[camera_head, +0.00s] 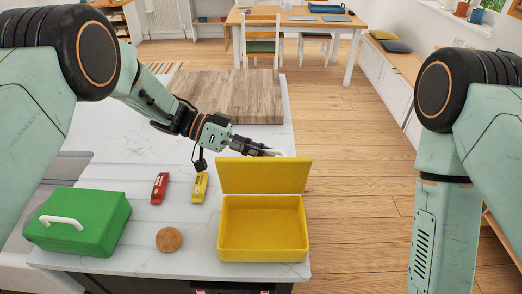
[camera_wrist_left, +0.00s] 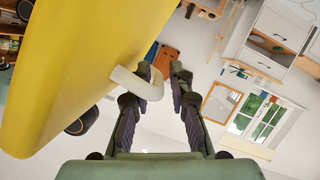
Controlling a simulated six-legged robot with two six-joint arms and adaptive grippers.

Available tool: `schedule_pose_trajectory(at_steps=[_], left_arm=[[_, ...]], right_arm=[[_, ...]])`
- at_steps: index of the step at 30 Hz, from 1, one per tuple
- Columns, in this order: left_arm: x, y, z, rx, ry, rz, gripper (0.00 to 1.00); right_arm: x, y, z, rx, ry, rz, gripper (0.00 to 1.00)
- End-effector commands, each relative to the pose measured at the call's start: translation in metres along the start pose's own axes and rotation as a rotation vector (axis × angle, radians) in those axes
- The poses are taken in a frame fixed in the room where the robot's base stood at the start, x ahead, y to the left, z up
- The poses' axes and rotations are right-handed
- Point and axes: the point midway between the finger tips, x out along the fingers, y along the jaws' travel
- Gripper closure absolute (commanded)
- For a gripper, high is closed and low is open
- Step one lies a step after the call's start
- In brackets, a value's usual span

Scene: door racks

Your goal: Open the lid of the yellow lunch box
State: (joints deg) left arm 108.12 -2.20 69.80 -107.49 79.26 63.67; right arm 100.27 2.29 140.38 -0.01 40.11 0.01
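The yellow lunch box (camera_head: 262,242) stands near the counter's front right corner, empty inside. Its lid (camera_head: 264,176) is raised and stands roughly upright at the back edge. My left gripper (camera_head: 268,152) is behind the lid's top edge, by its white handle, which is mostly hidden in the head view. In the left wrist view the lid (camera_wrist_left: 75,60) fills the left side, and its white handle (camera_wrist_left: 137,83) loops around one finger of my left gripper (camera_wrist_left: 164,75). The fingers are apart with a gap between them. My right gripper is out of view.
A closed green lunch box (camera_head: 85,222) stands at the left. A round brown item (camera_head: 169,239), a red packet (camera_head: 160,188) and a yellow packet (camera_head: 200,187) lie between the boxes. A wooden board (camera_head: 225,96) lies farther back. Open floor is at the right.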

Motion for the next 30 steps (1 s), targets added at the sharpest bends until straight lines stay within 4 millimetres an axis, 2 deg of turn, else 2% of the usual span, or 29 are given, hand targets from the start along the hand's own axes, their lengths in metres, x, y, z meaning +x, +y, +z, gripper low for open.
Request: schedule_pose_trajectory(at_steps=[5,8,21,25,30], left_arm=[[-0.004,-0.001,0.0,0.001,0.001,-0.001,0.79],[-0.014,-0.002,-0.001,0.001,0.003,-0.002,0.79],[-0.099,-0.002,0.0,0.0,0.003,-0.002,0.79],[-0.114,-0.002,0.0,0.0,0.002,-0.001,0.79],[-0.121,-0.002,0.001,-0.001,0.001,0.001,0.79]], right_arm=[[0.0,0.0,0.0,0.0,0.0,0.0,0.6],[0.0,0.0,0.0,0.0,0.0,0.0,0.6],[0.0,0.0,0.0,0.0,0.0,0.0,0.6],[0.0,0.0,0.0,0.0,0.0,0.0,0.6],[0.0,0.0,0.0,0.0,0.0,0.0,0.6]])
